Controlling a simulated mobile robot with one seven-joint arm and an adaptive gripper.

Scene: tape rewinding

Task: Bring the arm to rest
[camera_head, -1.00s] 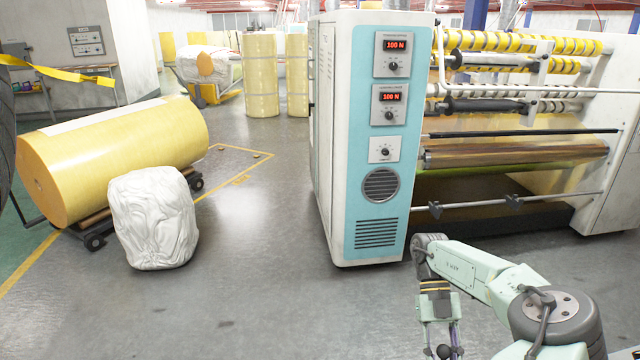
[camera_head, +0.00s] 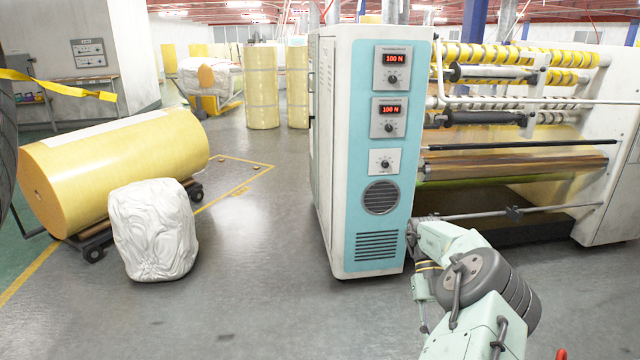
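My arm shows at the lower right, pale green with dark grey joints. It is folded in front of the tape rewinding machine (camera_head: 377,150). My gripper (camera_head: 424,325) hangs down at the left of the arm, below the machine's blue panel corner. Only a thin dark finger part shows there, small and partly hidden by the arm. I cannot tell whether it is open or shut. I see nothing held in it.
The machine's rollers (camera_head: 515,160) stand behind the arm. A large yellow roll (camera_head: 115,165) lies on a wheeled cart at left, with a white wrapped bundle (camera_head: 153,230) before it. Grey floor (camera_head: 260,290) is clear between the bundle and machine. More yellow rolls (camera_head: 262,85) stand behind.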

